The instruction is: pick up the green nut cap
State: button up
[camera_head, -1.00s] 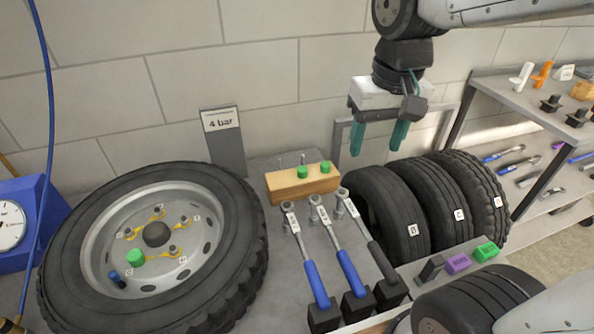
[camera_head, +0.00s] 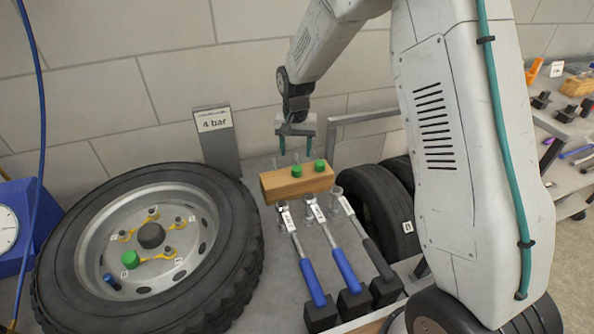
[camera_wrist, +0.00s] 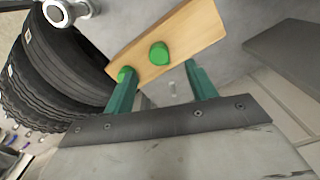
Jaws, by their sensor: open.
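Two green nut caps stand on a wooden block: the left cap (camera_head: 296,170) and the right cap (camera_head: 320,165). In the wrist view one cap (camera_wrist: 159,53) lies between the fingers' directions, and the other (camera_wrist: 125,74) is close to the left finger. A third green cap (camera_head: 130,259) sits on the wheel at the left. My gripper (camera_head: 297,154) has teal fingers pointing down, open and empty, above and just behind the block. It shows in the wrist view too (camera_wrist: 162,80). I cannot tell the exact gap between fingertips and caps.
The large wheel (camera_head: 60,235) lies to the left, and upright tyres (camera_head: 382,215) stand to the right. A "4 bar" sign (camera_head: 212,121) stands behind.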

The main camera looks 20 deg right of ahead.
aim_at(297, 168)
notch_tip(297, 168, down, 8)
jog(key=shift+w+d+r, duration=0.1)
jog(key=shift+d+r, duration=0.05)
jog(key=shift+r, duration=0.05)
jog(key=c, duration=1.1)
